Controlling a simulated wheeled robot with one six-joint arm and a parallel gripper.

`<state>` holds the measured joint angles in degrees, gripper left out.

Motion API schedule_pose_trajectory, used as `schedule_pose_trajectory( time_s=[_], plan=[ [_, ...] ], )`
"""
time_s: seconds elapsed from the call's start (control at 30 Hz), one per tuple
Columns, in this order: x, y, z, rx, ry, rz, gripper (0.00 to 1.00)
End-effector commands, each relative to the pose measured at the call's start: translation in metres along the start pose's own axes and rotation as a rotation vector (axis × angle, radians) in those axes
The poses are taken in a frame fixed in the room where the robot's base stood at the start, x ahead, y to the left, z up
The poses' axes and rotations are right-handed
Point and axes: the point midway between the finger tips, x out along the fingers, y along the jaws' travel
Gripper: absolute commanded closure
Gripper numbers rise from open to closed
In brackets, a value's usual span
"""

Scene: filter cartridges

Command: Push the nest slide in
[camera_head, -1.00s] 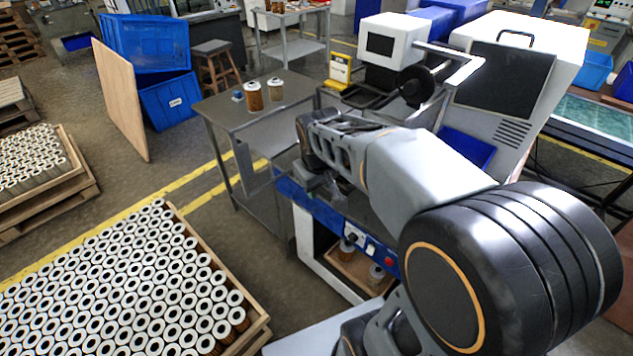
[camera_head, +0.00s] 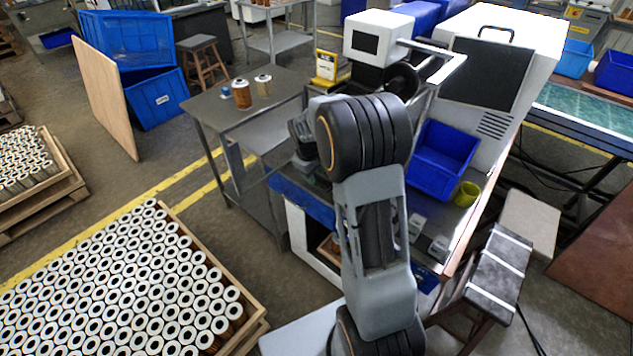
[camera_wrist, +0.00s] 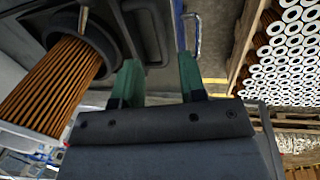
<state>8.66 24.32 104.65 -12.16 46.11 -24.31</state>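In the wrist view the two green fingers of my gripper (camera_wrist: 160,85) stand apart, with nothing seen clasped between them. A filter cartridge (camera_wrist: 48,85) with orange-brown pleats lies left of the fingers, its end at a black ring (camera_wrist: 95,38). A dark plate (camera_wrist: 148,25), possibly the nest slide, is just beyond the fingers. A bent metal handle (camera_wrist: 197,35) shows beyond the right finger; whether it belongs to the slide I cannot tell. In the head view my arm hides most of the machine front and the gripper's fingertips.
A steel table (camera_head: 205,108) left of the machine carries an orange cartridge (camera_head: 241,95) and a paler one (camera_head: 263,85). A pallet (camera_head: 262,328) of cartridges stands at lower left.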

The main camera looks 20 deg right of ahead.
Motion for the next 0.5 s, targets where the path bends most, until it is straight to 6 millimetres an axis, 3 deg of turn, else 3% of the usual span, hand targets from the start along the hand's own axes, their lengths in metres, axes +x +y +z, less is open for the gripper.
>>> schedule_pose_trajectory(
  time_s=[0.2, 0.5],
  plan=[
    [0.033, 0.000, 0.001, 0.001, -0.003, -0.002, 0.62],
    [0.052, 0.000, 0.000, 0.002, 0.000, 0.000, 0.62]
  ],
)
